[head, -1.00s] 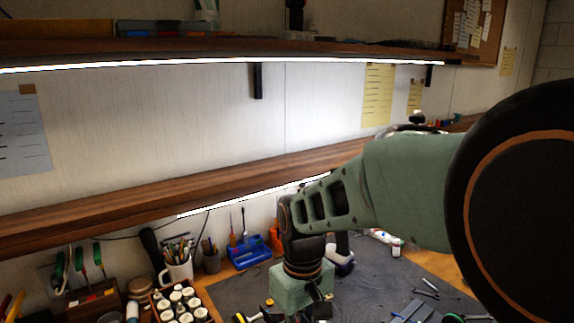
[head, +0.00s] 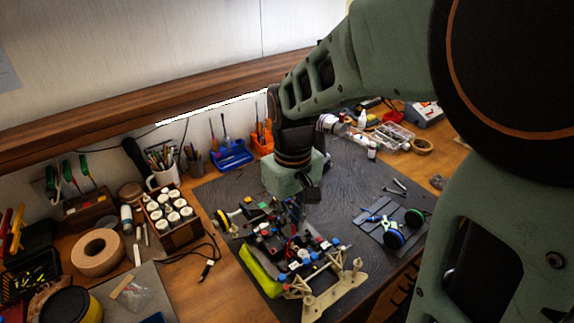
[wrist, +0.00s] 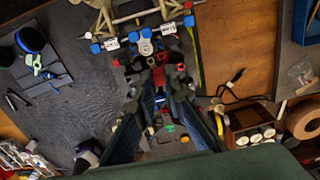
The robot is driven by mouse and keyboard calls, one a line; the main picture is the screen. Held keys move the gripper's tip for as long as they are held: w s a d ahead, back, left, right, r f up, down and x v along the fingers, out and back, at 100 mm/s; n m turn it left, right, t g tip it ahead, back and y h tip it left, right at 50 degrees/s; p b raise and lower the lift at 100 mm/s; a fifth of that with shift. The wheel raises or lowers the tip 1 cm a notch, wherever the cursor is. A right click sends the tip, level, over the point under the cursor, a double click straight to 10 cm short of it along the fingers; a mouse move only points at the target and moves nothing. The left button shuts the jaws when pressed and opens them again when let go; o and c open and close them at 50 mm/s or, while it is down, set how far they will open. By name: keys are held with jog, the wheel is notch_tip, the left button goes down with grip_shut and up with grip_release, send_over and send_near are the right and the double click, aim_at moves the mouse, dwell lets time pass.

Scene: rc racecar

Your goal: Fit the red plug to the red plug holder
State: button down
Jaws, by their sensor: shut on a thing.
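The racecar chassis (head: 285,255) sits on the dark work mat, with red, blue and black parts crowded on it. It also shows in the wrist view (wrist: 145,48). My gripper (head: 296,222) points down over the middle of the chassis. In the wrist view, my gripper (wrist: 159,92) has its two dark fingers around a small red piece (wrist: 159,76), which looks like the red plug. Other small red parts (wrist: 181,68) are close beside it. I cannot tell which one is the red plug holder, nor whether the plug touches it.
A rack of white-capped jars (head: 172,215) and a tape roll (head: 98,251) stand left. The mat between car and plate is mostly clear.

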jog(key=shift+a, duration=0.1)
jog(key=shift+f, duration=0.1)
jog(key=b, duration=0.5)
send_over(290, 243)
jog(key=s, duration=0.2)
jog(key=shift+s+f, duration=0.2)
jog(key=shift+f, duration=2.65)
jog(key=shift+f, duration=0.15)
jog(key=shift+f, duration=0.35)
jog(key=shift+f+b, duration=0.55)
jog(key=shift+f, duration=0.05)
jog(key=c, duration=1.9)
grip_release()
jog(key=shift+r, duration=0.1)
